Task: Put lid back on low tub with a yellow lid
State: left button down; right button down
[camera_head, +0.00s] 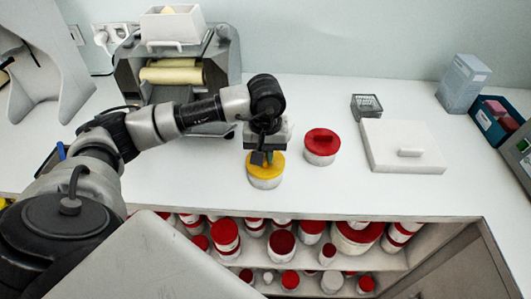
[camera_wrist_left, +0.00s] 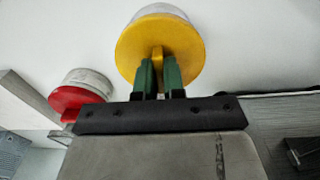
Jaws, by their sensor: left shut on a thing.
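The low tub (camera_head: 265,183) is white and round and stands upright on the white counter near its front edge. Its yellow lid (camera_head: 256,171) is over the tub's top and looks level and in line with it; I cannot tell if a thin gap is left. In the left wrist view the yellow lid (camera_wrist_left: 137,50) covers most of the white tub (camera_wrist_left: 166,10). My left gripper (camera_head: 262,158) is above the lid, its green fingertips (camera_wrist_left: 158,72) shut on the lid's yellow raised grip. My right gripper is not in view.
A red-lidded tub (camera_head: 321,146) stands close to the right. Further right are a white slab with a handle (camera_head: 402,146), a small grey box (camera_head: 367,105) and a blue bin (camera_head: 497,120). A roller mill (camera_head: 177,75) stands behind my arm. Red-lidded jars (camera_head: 282,243) fill shelves below.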

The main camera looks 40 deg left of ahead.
pick_arm(q)
jog(key=c, duration=0.7)
grip_release()
jog(key=shift+o, duration=0.2)
jog(key=shift+r, duration=0.15)
jog(key=shift+r+p, duration=1.05)
jog(key=shift+r, duration=1.1)
grip_shut()
